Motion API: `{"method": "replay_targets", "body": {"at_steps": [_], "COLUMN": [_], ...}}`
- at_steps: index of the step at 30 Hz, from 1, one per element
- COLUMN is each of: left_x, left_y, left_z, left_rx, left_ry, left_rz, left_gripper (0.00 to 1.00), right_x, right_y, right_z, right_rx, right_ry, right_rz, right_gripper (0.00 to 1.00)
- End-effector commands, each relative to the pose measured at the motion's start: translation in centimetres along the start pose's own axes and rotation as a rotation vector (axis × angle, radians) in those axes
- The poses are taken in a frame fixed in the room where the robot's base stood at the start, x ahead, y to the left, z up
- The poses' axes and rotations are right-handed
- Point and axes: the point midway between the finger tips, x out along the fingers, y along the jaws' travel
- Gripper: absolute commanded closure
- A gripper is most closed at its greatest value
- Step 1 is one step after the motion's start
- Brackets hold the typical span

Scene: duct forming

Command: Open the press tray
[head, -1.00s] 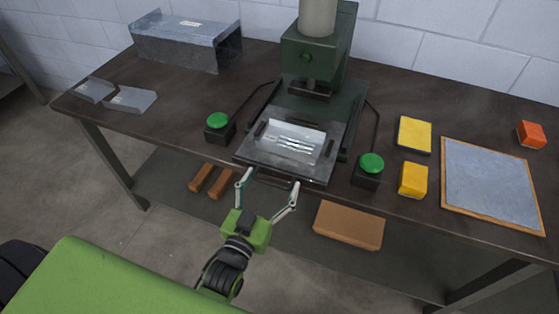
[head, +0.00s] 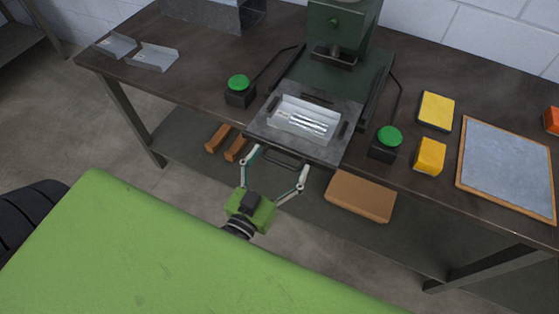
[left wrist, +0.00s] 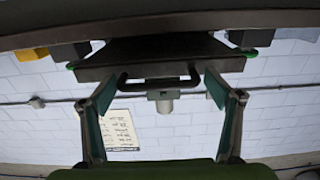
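The press tray (head: 340,148) is a dark flat plate in front of the green press, its front reaching the bench's front edge. A bent sheet-metal piece (head: 303,119) lies on it. The tray's bar handle (left wrist: 160,82) shows in the left wrist view, below the tray's front edge. My left gripper (head: 279,161) is open in front of the tray, one finger on each side of the handle. In the left wrist view, both fingers (left wrist: 160,88) stand wide apart with gaps to the handle. My right gripper is not in view.
Green buttons on black boxes stand left (head: 239,86) and right (head: 388,140) of the tray. Yellow blocks (head: 429,156) and a framed metal sheet (head: 507,168) lie to the right. A brown box (head: 361,196) and wooden handles are below the bench top.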

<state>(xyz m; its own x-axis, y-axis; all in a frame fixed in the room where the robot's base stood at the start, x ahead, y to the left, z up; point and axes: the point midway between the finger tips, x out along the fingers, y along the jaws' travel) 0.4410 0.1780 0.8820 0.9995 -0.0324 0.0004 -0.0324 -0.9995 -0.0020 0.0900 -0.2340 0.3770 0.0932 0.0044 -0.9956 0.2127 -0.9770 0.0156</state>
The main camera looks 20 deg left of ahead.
Motion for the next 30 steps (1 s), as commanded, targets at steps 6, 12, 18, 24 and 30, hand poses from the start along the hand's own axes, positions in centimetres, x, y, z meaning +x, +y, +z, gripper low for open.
{"method": "replay_targets", "body": {"at_steps": [6, 12, 18, 24, 30], "left_x": [-0.5, -3.7, -8.0, -11.0, -12.1], "left_y": [0.1, 0.0, 0.0, 0.0, -0.1], "left_z": [0.1, 0.2, 0.2, 0.1, 0.0], "left_rx": [-0.001, -0.001, -0.001, -0.001, -0.001], "left_ry": [-0.002, -0.006, -0.006, -0.004, -0.001], "left_rz": [0.001, 0.001, 0.001, 0.000, 0.000], "left_gripper": [0.17, 0.17, 0.17, 0.17, 0.17], "right_x": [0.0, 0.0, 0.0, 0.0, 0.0], "right_y": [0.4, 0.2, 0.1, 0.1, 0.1], "right_z": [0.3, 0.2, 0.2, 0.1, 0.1], "right_rx": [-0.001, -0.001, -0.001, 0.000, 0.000], "right_ry": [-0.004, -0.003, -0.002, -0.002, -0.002], "right_rz": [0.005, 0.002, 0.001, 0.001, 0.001], "right_gripper": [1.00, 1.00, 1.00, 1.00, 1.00]}}
